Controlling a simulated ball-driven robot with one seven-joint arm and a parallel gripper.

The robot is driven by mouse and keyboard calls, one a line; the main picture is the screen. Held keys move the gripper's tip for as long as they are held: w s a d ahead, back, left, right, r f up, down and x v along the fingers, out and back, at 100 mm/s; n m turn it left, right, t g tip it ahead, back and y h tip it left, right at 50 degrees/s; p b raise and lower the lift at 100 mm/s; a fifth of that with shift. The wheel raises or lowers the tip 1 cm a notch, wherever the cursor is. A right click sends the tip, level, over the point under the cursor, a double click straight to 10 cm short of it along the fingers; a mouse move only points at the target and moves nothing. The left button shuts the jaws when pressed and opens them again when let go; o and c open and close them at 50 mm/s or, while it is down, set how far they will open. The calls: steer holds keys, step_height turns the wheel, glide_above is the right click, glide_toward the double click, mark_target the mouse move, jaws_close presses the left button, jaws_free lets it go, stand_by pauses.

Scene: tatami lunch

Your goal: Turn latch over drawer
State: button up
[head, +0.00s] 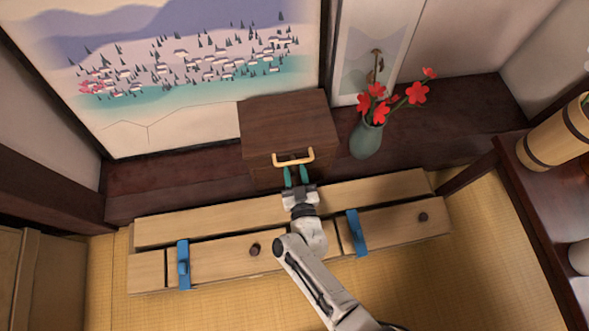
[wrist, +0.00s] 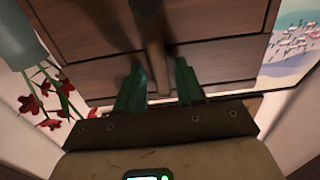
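A dark wooden cabinet (head: 290,118) stands on the dark raised ledge, with a yellow handle (head: 294,158) on its front. In the wrist view, which looks upside down, its drawer fronts (wrist: 215,60) show with a seam between them. A brown latch bar (wrist: 154,50) runs along the picture's vertical across that seam, with a rounded piece at its upper end. My gripper (head: 296,176) is open in front of the cabinet, below the handle. Its green fingers (wrist: 161,75) stand either side of the bar's end. I cannot tell whether they touch it.
A green vase (head: 366,139) with red flowers stands close right of the cabinet. A low wooden bench (head: 215,255) with blue pieces (head: 183,264) and dark knobs lies under my arm. A shelf with a wooden tub (head: 553,135) is at the right.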

steer(key=shift+o, duration=0.5)
steer(key=shift+r, duration=0.1)
steer(key=shift+s+d, duration=0.1)
steer(key=shift+s, duration=0.25)
steer(key=p+v, duration=0.3)
steer(key=v, duration=0.7)
